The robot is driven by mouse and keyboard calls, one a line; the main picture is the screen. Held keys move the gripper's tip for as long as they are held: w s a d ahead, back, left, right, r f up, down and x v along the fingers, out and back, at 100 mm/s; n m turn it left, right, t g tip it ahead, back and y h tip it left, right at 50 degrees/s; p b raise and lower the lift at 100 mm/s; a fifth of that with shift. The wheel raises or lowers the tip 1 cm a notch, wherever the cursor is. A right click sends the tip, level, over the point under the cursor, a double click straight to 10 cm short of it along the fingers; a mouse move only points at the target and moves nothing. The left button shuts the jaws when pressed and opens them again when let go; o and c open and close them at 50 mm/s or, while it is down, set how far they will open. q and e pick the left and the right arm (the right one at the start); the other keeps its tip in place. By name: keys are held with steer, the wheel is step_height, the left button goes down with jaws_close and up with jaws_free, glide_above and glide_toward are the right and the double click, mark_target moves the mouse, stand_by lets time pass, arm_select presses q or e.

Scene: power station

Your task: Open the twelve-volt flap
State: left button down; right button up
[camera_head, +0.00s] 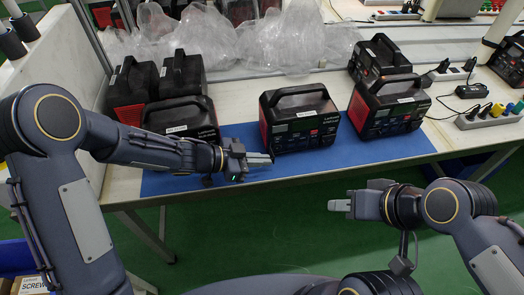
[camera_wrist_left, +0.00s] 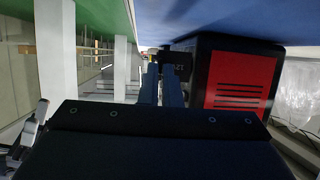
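The power station (camera_head: 300,118) nearest my left gripper stands upright on the blue mat, black with red sides. In the left wrist view its red vented side (camera_wrist_left: 240,80) shows upside down. The twelve-volt flap (camera_wrist_left: 178,60), a black piece with lettering like an inverted "12V", juts out from its front. My left gripper (camera_head: 262,158) is low before the front's left part. Its fingers (camera_wrist_left: 160,88) are slightly apart, with a narrow gap, and the flap is beside or behind the right finger; contact is unclear. My right gripper (camera_head: 340,206) looks shut and empty, away from the table.
The blue mat (camera_head: 395,150) runs along the table's front edge. Other power stations stand at left and right, one (camera_head: 388,104) close to the middle one. Crumpled clear plastic (camera_head: 280,40) lies behind. A socket strip (camera_head: 488,115) lies at right. Green floor is free in front.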

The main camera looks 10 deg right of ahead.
arm_select(q)
steer(key=shift+a+f, duration=0.1)
stand_by(0.4)
steer(key=c, duration=1.6)
jaws_free()
steer(key=shift+p+v, duration=0.6)
steer(key=shift+v, duration=3.3)
steer(key=shift+w, duration=0.1)
